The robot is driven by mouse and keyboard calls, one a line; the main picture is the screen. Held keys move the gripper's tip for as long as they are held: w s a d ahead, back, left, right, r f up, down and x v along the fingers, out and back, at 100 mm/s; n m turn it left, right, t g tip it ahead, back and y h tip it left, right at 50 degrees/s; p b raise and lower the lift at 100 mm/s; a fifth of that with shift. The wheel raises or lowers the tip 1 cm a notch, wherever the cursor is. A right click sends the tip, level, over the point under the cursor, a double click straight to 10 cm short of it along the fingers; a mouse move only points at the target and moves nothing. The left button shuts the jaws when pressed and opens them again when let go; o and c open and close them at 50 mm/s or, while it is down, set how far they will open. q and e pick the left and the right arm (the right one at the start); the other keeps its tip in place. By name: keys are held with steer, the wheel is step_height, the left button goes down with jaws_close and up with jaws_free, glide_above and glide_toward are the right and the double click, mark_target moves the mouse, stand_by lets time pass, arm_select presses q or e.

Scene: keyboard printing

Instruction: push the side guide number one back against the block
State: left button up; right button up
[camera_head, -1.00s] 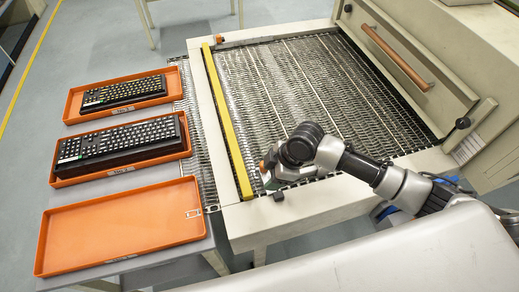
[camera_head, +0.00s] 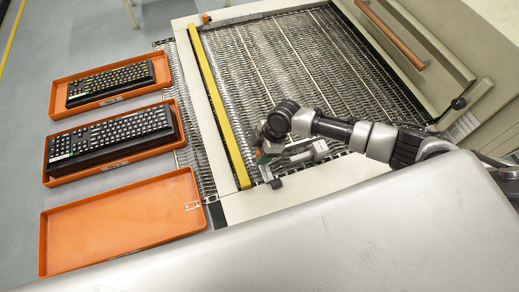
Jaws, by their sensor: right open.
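My right gripper (camera_head: 266,164) is open at the near left corner of the wire-mesh conveyor, beside the near end of the yellow bar (camera_head: 218,105). Its fingers are small and partly hidden by my wrist. A small dark block (camera_head: 276,184) sits on the pale frame just below the gripper. A grey rail with an orange-brown end (camera_head: 205,18) runs along the far edge of the mesh. I cannot read any guide number. A near-side guide is not clearly distinguishable around my gripper, and I cannot tell contact there. My left gripper is not in view.
Two orange trays with black keyboards (camera_head: 110,82) (camera_head: 110,138) and an empty orange tray (camera_head: 120,222) stand left of the conveyor. The machine housing with a wooden handle (camera_head: 394,35) rises at the right. The mesh (camera_head: 290,70) is clear beyond my arm.

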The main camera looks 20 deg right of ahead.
steer(key=shift+s+a+f, duration=0.1)
steer(key=shift+a+f, duration=0.05)
steer(key=shift+f, duration=0.15)
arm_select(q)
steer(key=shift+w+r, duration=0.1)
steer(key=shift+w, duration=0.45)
arm_select(e)
steer(key=shift+c, duration=0.4)
